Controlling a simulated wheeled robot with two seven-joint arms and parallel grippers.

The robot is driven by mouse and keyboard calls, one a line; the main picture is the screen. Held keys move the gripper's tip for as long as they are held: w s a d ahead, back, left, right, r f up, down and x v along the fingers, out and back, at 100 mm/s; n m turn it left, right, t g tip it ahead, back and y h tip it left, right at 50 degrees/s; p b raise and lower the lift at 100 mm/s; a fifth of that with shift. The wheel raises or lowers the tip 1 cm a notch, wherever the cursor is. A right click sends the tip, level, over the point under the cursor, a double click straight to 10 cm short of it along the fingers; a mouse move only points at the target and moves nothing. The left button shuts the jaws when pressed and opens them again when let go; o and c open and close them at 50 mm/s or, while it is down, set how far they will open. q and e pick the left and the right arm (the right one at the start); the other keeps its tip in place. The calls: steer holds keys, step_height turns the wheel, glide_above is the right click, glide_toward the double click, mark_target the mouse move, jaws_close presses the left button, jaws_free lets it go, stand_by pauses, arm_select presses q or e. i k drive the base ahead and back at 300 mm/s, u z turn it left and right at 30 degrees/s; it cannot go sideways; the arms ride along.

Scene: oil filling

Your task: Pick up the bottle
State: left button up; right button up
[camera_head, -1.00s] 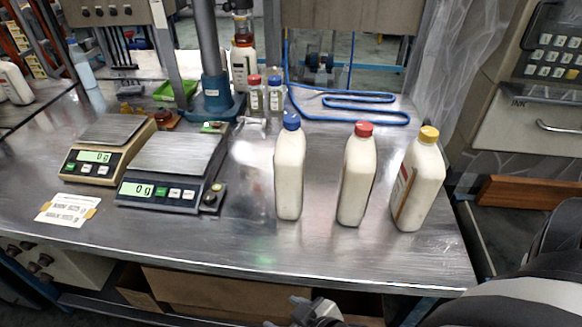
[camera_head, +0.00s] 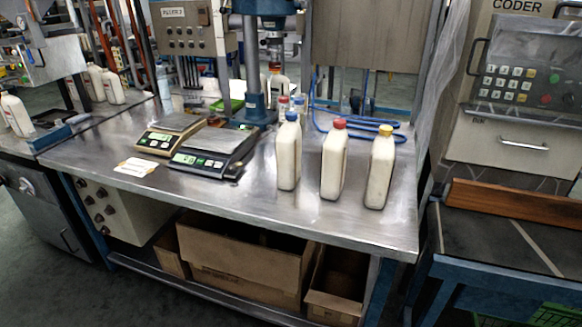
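Three white bottles stand upright in a row on the right part of the steel table. The one on the left has a blue cap (camera_head: 289,155), the middle one has a red cap (camera_head: 334,162), and the one on the right has a yellow cap (camera_head: 380,170). They stand apart from each other with clear steel around them. Neither of my grippers shows in the head view now.
The steel table (camera_head: 230,205) has two scales, a tan one (camera_head: 172,133) and a dark one (camera_head: 213,150), left of the bottles. A filling machine column (camera_head: 252,70) and blue hose (camera_head: 365,127) are behind. Cardboard boxes (camera_head: 245,262) sit below. The coder (camera_head: 515,95) stands right.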

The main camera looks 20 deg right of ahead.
mark_target(289, 141)
steer(key=u, duration=0.35)
steer(key=i, duration=1.15)
steer(key=z, duration=0.75)
